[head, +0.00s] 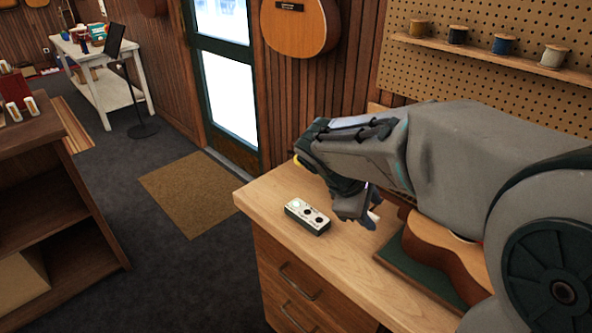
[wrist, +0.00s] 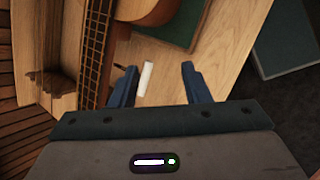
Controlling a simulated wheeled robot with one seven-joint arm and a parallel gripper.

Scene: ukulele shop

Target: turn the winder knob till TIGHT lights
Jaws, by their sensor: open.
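My gripper (head: 358,212) is open above the workbench, pointing down. In the wrist view its two dark blue fingers (wrist: 158,70) stand apart, with a small white bar-shaped piece (wrist: 147,78) showing between them, nearer the left finger. The piece may be the winder knob; I cannot tell whether a finger touches it. In the head view a white piece (head: 374,216) shows just right of the fingers. A small box (head: 307,216) with a pale face and several round spots lies left of my gripper. One spot looks pale, others dark; no lettering is readable.
A ukulele (head: 440,246) lies on a green mat (head: 412,272) on the wooden workbench (head: 262,198); its neck (wrist: 97,55) runs left of the fingers in the wrist view. A pegboard shelf with spools (head: 553,57) is behind. Floor left of the bench is open.

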